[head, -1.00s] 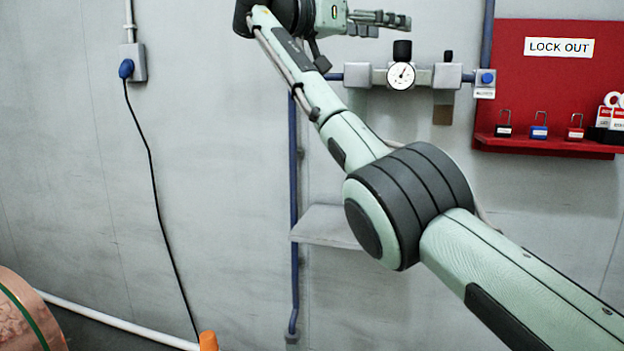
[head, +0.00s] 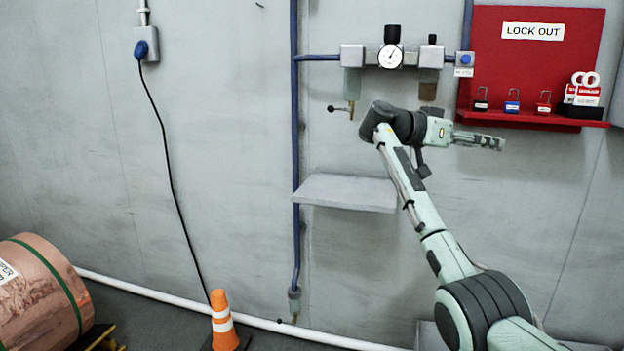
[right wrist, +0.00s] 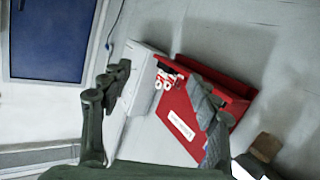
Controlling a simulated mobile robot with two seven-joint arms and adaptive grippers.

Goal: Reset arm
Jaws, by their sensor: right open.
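My right arm comes up from the lower right in the head view. Its right gripper (head: 480,140) points to the right, in front of the wall and just below the red lockout board. In the right wrist view the right gripper (right wrist: 160,100) has its two fingers wide apart with nothing between them but the background. It is open and empty. My left gripper does not show in either view.
A red lockout board (head: 535,55) with padlocks hangs on the wall. A gauge (head: 390,56) sits on blue piping (head: 296,170) above a grey shelf (head: 345,192). An orange cone (head: 222,318) and a copper coil (head: 40,295) stand at lower left. A blue panel (right wrist: 52,38) shows in the wrist view.

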